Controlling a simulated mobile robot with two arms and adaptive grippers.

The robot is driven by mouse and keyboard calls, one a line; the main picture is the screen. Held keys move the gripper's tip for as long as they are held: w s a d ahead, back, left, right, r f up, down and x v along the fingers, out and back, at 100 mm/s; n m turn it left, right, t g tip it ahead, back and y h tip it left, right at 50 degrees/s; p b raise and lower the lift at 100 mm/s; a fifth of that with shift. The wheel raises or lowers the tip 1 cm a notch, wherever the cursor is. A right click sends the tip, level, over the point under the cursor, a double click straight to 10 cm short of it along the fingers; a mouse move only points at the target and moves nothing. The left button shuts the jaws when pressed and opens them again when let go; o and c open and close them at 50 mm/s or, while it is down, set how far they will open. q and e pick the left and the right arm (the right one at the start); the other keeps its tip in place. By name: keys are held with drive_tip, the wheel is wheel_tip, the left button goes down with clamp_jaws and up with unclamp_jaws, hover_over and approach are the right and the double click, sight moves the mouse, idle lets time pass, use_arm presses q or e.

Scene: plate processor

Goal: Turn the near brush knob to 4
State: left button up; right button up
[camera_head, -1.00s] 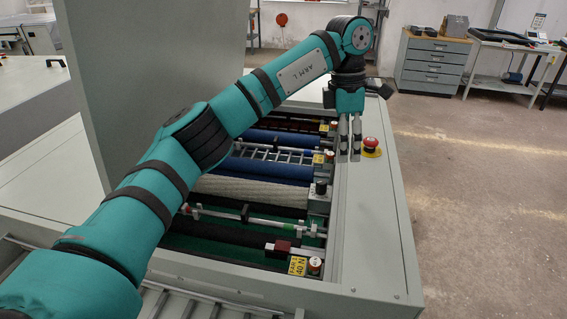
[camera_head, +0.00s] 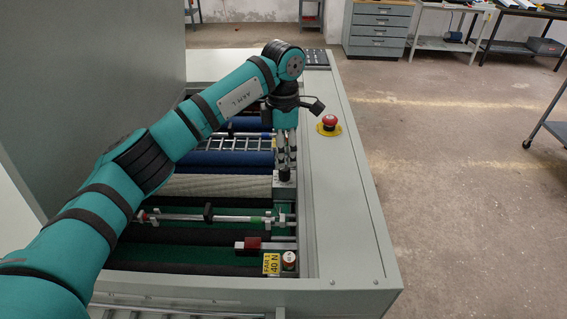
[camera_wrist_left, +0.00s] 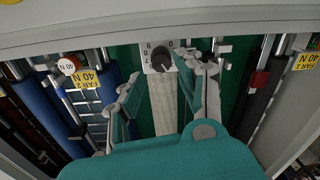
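The near brush knob is a dark round knob (camera_head: 285,174) at the right end of the cream brush roller (camera_head: 225,187). In the left wrist view the knob (camera_wrist_left: 160,61) sits on a white dial plate (camera_wrist_left: 150,54) with digits including 9, 8, 7 and 0. I cannot tell which digit its pointer marks. My left gripper (camera_head: 286,163) points down just above the knob. In the left wrist view the gripper (camera_wrist_left: 171,74) is open, its fingers apart on either side of the knob, and nothing is visibly held. My right gripper is not in view.
A red emergency stop (camera_head: 329,121) stands on the machine's right rim (camera_head: 340,200). Blue rollers (camera_head: 228,161) lie beyond the brush. A rod with a red block (camera_head: 250,243) and a yellow 40 N label (camera_head: 271,264) are nearer. A tall grey panel (camera_head: 95,75) stands at left.

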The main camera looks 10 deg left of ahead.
sight(285, 168)
use_arm(q)
wheel_tip(285, 168, down, 4)
drive_tip(key=shift+s+d+r+p, duration=0.1)
drive_tip(key=shift+s+p, duration=0.05)
drive_tip(key=shift+p, duration=0.3)
drive_tip(key=shift+f, duration=0.6)
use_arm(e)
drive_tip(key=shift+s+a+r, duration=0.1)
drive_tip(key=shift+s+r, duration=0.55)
